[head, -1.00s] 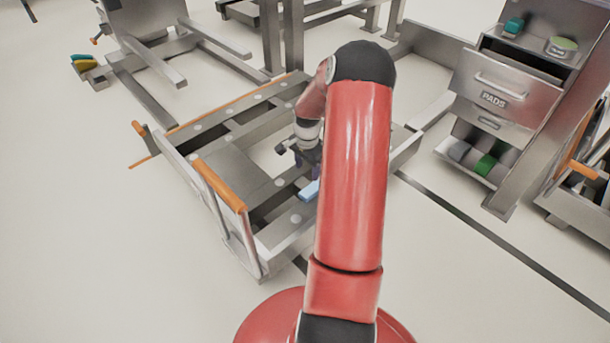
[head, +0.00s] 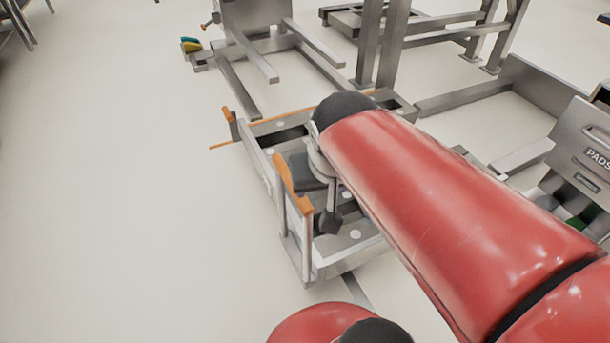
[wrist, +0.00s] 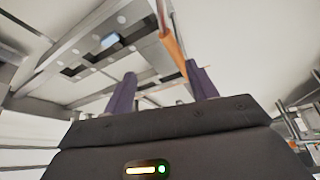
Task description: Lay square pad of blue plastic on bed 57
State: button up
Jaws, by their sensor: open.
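My gripper (wrist: 163,88) shows two purple fingers spread apart in the wrist view, with nothing between them. A small pale-blue patch (wrist: 110,41), which looks like the square pad, lies on the steel frame (wrist: 72,48) beyond and left of the fingers. It is apart from them. In the head view my wrist hangs over the near left end of the low steel frame (head: 357,258), beside an orange handle. The pad is not visible there; my red arm covers much of the frame. I read no number 57, so I cannot tell which part is bed 57.
Orange handles (head: 291,180) stand up at the frame's left end. A steel cabinet marked PADS (head: 590,150) is at the right edge. Another steel stand (head: 258,30) with long legs is behind. Yellow and teal items (head: 191,45) sit at back left. Left floor is clear.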

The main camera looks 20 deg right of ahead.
jog(key=s, duration=0.1)
jog(key=s+a+n, duration=0.1)
jog(key=s+a+n+y, duration=0.1)
jog(key=s, duration=0.1)
jog(key=shift+s+a+r+t, duration=0.1)
jog(key=shift+t, duration=0.3)
jog(key=shift+r, duration=0.1)
